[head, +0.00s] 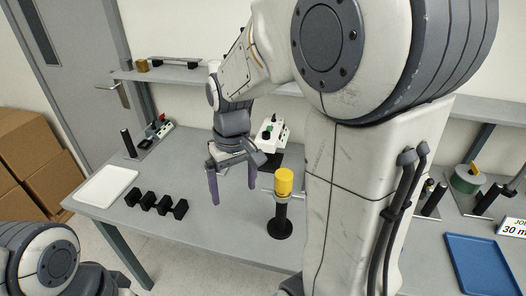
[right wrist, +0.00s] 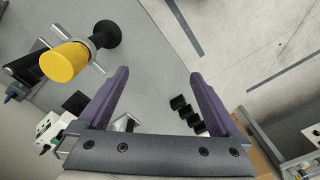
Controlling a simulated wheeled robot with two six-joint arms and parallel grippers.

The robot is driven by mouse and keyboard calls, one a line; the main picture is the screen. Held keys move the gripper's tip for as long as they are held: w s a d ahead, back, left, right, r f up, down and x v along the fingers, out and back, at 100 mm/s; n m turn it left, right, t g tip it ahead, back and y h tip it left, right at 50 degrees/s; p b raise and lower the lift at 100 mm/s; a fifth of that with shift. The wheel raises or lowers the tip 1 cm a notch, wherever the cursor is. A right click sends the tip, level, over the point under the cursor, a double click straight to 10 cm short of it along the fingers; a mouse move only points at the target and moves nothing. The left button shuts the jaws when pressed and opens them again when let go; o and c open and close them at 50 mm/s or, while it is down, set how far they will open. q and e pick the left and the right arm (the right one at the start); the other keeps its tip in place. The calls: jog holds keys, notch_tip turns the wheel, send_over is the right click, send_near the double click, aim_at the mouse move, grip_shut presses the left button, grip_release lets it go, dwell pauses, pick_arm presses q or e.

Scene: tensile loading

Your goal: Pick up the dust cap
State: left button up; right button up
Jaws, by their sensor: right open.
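The yellow dust cap (head: 284,180) sits on top of an upright black stand (head: 280,222) on the grey table. In the right wrist view the dust cap (right wrist: 64,62) is at the upper left, outside the fingers. My right gripper (head: 233,193) is open and empty, its purple fingers pointing down, to the left of the cap in the head view. Its two fingers (right wrist: 158,78) also show apart in the right wrist view. My left gripper is out of view; only part of my left arm shows at the lower left.
A white tray (head: 107,186) and a row of several black blocks (head: 156,203) are on the table's left part. A white device (head: 271,135) stands behind the stand. A blue tray (head: 478,264) lies at the right. My right arm hides the table's middle right.

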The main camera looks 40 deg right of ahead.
aim_at(284, 174)
jog(key=d+r+m+p, duration=0.1)
jog(key=d, duration=0.3)
jog(key=d+r+m+p, duration=0.1)
jog(key=d+r, duration=0.1)
jog(key=d, duration=0.3)
jog(key=d+r+m+p, duration=0.1)
jog(key=d+m, duration=0.1)
jog(key=d, duration=0.3)
jog(key=shift+w+d+r, duration=0.15)
jog(key=shift+w, duration=0.15)
jog(key=f, duration=0.5)
jog(key=shift+s+d+p, duration=0.1)
jog(key=shift+d+p, duration=0.25)
jog(key=shift+d, duration=0.05)
notch_tip(284, 174, down, 5)
jog(key=shift+a+r+p, duration=0.15)
jog(key=shift+r+p, duration=0.05)
jog(key=shift+p, duration=0.75)
jog(key=shift+f, duration=0.45)
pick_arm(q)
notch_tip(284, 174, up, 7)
pick_arm(e)
jog(key=c, duration=1.4)
jog(key=shift+r, duration=0.1)
